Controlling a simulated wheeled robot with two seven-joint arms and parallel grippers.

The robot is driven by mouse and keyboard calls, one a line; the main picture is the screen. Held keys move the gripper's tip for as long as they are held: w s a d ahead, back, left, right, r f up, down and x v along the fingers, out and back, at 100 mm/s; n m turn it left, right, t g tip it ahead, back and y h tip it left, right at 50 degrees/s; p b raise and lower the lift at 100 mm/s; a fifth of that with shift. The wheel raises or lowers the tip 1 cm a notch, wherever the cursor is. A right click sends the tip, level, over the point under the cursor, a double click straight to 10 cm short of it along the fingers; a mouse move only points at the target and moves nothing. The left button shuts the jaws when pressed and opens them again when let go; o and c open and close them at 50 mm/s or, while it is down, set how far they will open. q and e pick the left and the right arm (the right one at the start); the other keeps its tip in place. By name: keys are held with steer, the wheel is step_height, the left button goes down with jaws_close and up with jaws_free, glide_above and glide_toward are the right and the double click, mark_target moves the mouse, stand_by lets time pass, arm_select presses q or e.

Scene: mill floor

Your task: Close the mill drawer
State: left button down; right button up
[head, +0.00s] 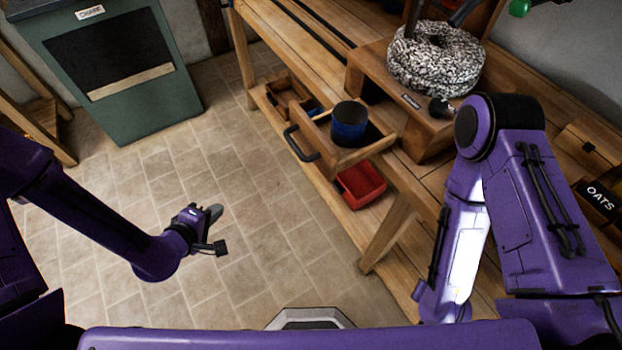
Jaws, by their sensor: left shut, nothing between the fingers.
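The mill drawer (353,158) is a wooden box pulled out from below the mill box (429,130), towards the left over the bench's front edge. Its black bar handle (298,145) faces left. A dark blue cup (349,124) stands upright in the drawer. A grey speckled millstone (436,60) sits on top of the mill box. My left gripper (217,214) is shut and empty, over the tiled floor, below and to the left of the handle and well apart from it. My right arm is folded at the right, and its gripper does not show.
A red bin (360,185) and a wooden tray (287,95) sit on the lower shelf below the drawer. A green chaff bin (120,110) stands at the far left. A box marked oats (598,200) is at the right. The floor left of the bench is clear.

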arm_select(q)
steer(key=w+d+r+n+t+h+b, duration=0.1)
steer(key=d+r+n+t+h, duration=0.1)
steer(key=d+r+n+h, duration=0.35)
steer(key=n+g+h, duration=0.3)
steer(key=n+h, duration=0.2)
steer(key=h, duration=0.2)
glide_toward(324, 167)
steer(key=shift+n, duration=0.25)
steer(key=p+x, duration=0.1)
steer(key=x, duration=0.6)
steer(key=shift+s+r, duration=0.1)
steer(key=shift+r, duration=0.05)
arm_select(e)
steer(key=shift+f, duration=0.45)
arm_select(q)
steer(key=shift+d, duration=0.1)
